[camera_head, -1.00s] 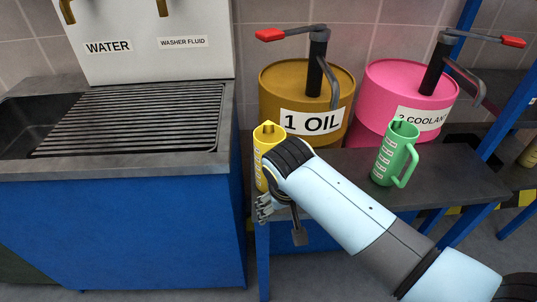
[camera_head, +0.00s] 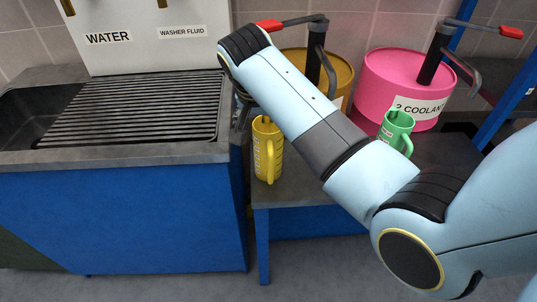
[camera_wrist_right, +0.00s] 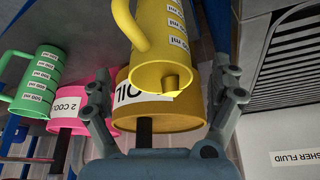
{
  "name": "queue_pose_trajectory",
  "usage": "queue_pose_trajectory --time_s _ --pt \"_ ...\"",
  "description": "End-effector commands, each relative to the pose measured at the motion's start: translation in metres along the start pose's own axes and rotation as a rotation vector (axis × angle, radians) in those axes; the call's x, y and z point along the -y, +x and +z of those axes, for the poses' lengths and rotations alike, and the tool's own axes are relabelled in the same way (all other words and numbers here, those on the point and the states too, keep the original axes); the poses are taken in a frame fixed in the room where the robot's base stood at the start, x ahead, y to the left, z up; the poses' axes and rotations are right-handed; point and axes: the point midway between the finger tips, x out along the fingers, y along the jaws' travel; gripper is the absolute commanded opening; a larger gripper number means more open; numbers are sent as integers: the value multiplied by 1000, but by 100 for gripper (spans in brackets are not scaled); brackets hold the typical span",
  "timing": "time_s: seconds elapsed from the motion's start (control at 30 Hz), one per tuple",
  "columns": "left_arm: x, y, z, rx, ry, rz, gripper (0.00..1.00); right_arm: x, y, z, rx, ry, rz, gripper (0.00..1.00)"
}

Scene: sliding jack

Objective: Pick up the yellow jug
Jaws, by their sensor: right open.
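The yellow jug (camera_head: 262,150) stands upright at the left end of the low dark bench, its handle toward the front right. My right gripper (camera_wrist_right: 158,95) is open; in the right wrist view the jug (camera_wrist_right: 163,75) shows large between and beyond its two fingers, upside down. I see no contact between fingers and jug. In the head view the right gripper (camera_head: 242,108) is just above and left of the jug's rim, partly hidden behind my wrist. My left gripper is not in view.
The green jug (camera_head: 396,130) stands farther right on the bench (camera_head: 288,192), partly behind my arm. An ochre oil drum (camera_head: 293,62) and a pink coolant drum (camera_head: 400,75) with pump levers stand behind. The blue sink counter (camera_head: 120,215) is close on the left.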

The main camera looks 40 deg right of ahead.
Motion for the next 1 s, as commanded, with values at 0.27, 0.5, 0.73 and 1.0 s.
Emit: queue_pose_trajectory --time_s 0.27,0.5,0.73,1.0 --pt "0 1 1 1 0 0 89 0 21 0 0 0 -2 93" --pt "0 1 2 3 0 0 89 0 21 0 0 0 -2 78" --pt "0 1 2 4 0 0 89 0 21 0 0 0 -1 48" --pt "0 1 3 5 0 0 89 0 21 0 -1 0 -2 13"
